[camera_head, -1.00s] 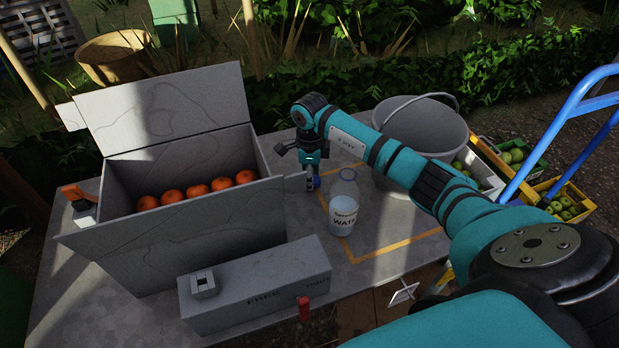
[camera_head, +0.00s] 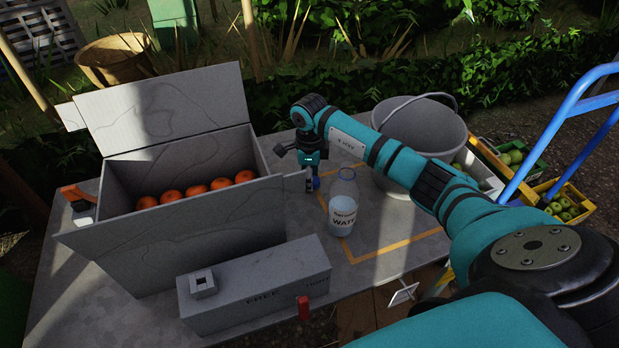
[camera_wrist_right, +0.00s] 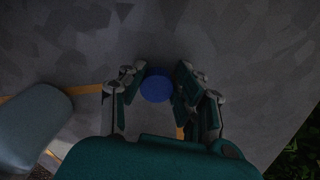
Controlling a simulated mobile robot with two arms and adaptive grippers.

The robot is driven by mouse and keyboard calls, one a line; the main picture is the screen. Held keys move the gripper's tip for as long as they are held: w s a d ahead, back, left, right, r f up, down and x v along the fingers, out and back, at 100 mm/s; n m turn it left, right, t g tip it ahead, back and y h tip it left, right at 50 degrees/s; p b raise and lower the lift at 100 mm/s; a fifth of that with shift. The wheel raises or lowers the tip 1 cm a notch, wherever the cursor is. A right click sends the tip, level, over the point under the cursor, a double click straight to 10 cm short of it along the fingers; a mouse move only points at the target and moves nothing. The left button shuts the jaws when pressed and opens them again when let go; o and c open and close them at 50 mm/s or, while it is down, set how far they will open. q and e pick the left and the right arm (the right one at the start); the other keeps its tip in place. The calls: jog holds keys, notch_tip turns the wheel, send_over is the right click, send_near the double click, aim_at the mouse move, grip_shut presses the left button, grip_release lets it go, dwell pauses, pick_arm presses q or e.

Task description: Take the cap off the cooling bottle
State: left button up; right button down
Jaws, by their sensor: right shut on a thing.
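A clear water bottle (camera_head: 343,213) with a white label stands upright on the table. Its top shows no cap. In the right wrist view the bottle (camera_wrist_right: 30,128) is at the lower left, apart from the fingers. My right gripper (camera_head: 311,181) points down just left of the bottle's neck. It is shut on a round blue cap (camera_head: 316,183). In the right wrist view the cap (camera_wrist_right: 157,85) sits between the fingers of the right gripper (camera_wrist_right: 160,88). The cap's height above the table is hard to tell. My left gripper is not in view.
A grey open box (camera_head: 150,240) holding several oranges (camera_head: 195,190) stands left of the gripper. A long grey box (camera_head: 255,285) lies in front. A grey bucket (camera_head: 425,125) stands behind my right arm. The table (camera_head: 375,270) is clear right of the bottle.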

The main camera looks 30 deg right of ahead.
jog(key=shift+s+a+f, duration=0.1)
jog(key=shift+s+f, duration=0.15)
jog(key=shift+f, duration=0.35)
jog(key=c, duration=1.3)
grip_release()
jog(key=o, duration=0.3)
jog(key=shift+f, duration=0.1)
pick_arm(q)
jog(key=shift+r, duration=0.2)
pick_arm(e)
jog(key=shift+o, duration=0.2)
jog(key=shift+w, duration=0.1)
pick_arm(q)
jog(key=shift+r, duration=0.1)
pick_arm(e)
jog(key=r+p, duration=0.1)
jog(key=r, duration=0.2)
jog(key=shift+w, duration=0.2)
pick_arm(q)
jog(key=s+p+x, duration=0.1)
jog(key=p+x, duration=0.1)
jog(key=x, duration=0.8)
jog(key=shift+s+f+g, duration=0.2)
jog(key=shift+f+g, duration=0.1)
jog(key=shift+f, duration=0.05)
pick_arm(e)
notch_tip(320, 180, up, 11)
jog(key=shift+f, duration=0.2)
